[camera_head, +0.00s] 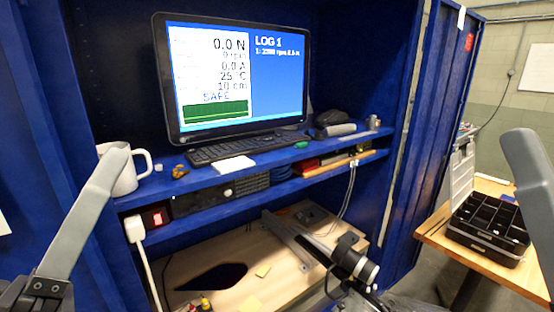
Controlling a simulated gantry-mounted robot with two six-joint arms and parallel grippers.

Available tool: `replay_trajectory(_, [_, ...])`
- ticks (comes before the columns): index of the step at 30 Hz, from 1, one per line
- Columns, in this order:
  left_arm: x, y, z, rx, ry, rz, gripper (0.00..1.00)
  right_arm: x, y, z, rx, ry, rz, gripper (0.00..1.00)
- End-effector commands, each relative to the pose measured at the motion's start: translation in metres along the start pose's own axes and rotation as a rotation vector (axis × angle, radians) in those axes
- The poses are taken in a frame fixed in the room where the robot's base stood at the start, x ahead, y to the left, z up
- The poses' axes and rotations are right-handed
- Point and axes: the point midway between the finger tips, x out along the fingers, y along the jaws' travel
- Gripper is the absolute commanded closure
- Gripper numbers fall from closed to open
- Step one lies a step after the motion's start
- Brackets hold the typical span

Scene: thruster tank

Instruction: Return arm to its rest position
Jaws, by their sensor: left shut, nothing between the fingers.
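My left gripper (112,160) rises from the lower left, its long grey fingers together and empty. Its tips overlap the white mug (128,178) in the picture; I cannot tell whether they touch it. A grey part of my right arm (533,180) stands at the right edge; its jaw state cannot be made out. The monitor (280,85) reads 0.0 N, 0.0 A, 25 °C, 10 cm and SAFE, with LOG 1 beside it. The thruster rig (352,262) with its black cylindrical body sits at the lower middle, partly cut off by the bottom edge.
A keyboard (245,146) lies on the blue shelf below the monitor. A lit red switch (157,217) and a white plug (135,229) are at the lower left. The wooden deck (290,285) has a dark opening (213,277). A black compartment box (487,228) stands on a wooden table at right.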

Motion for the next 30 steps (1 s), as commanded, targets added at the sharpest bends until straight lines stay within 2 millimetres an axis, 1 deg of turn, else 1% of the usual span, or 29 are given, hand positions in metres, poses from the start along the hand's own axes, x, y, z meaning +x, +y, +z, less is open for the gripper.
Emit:
replay_trajectory(1, [-0.007, 0.015, -0.033, 0.198, 0.098, 0.006, 1.00, 0.000, 0.000, 0.000, 0.000, 0.000, 0.000, 0.50])
replay_trajectory(2, [-0.012, 0.017, -0.044, 0.319, 0.137, -0.013, 1.00, 0.000, 0.000, 0.000, 0.000, 0.000, 0.000, 0.50])
replay_trajectory(3, [-0.018, 0.016, -0.054, 0.470, 0.172, -0.045, 1.00, 0.000, 0.000, 0.000, 0.000, 0.000, 0.000, 0.50])
replay_trajectory(4, [-0.020, 0.014, -0.059, 0.575, 0.185, -0.070, 1.00, 0.000, 0.000, 0.000, 0.000, 0.000, 0.000, 0.50])
replay_trajectory(5, [-0.020, 0.011, -0.060, 0.671, 0.185, -0.090, 1.00, 0.000, 0.000, 0.000, 0.000, 0.000, 0.000, 0.50])
replay_trajectory(6, [-0.016, 0.014, -0.063, 0.772, 0.180, -0.099, 1.00, 0.004, 0.000, -0.004, 0.000, -0.001, 0.000, 0.50])
replay_trajectory(7, [0.004, 0.028, -0.083, 0.757, 0.180, -0.096, 1.00, 0.027, 0.000, -0.024, 0.000, -0.004, 0.000, 0.50])
replay_trajectory(9, [0.024, 0.041, -0.102, 0.752, 0.178, -0.096, 1.00, 0.050, 0.000, -0.047, 0.000, 0.001, 0.000, 0.50])
replay_trajectory(11, [0.040, 0.052, -0.117, 0.751, 0.177, -0.096, 1.00, 0.068, 0.000, -0.064, 0.000, 0.002, 0.000, 0.50])
replay_trajectory(14, [0.069, 0.071, -0.144, 0.750, 0.176, -0.096, 1.00, 0.101, 0.000, -0.093, 0.000, 0.001, 0.000, 0.50])
replay_trajectory(15, [0.081, 0.080, -0.157, 0.749, 0.175, -0.096, 1.00, 0.116, 0.000, -0.107, 0.000, 0.001, 0.000, 0.50])
replay_trajectory(18, [0.111, 0.100, -0.185, 0.748, 0.174, -0.096, 1.00, 0.149, 0.001, -0.138, 0.000, 0.001, 0.000, 0.50])
replay_trajectory(21, [0.131, 0.114, -0.205, 0.748, 0.174, -0.096, 1.00, 0.173, 0.001, -0.160, 0.000, 0.001, 0.000, 0.50])
replay_trajectory(25, [0.143, 0.122, -0.217, 0.747, 0.173, -0.096, 1.00, 0.186, 0.001, -0.172, 0.000, 0.000, 0.000, 0.50])
replay_trajectory(30, [0.142, 0.121, -0.215, 0.747, 0.173, -0.096, 1.00, 0.185, 0.001, -0.170, 0.000, -0.001, 0.000, 0.50])
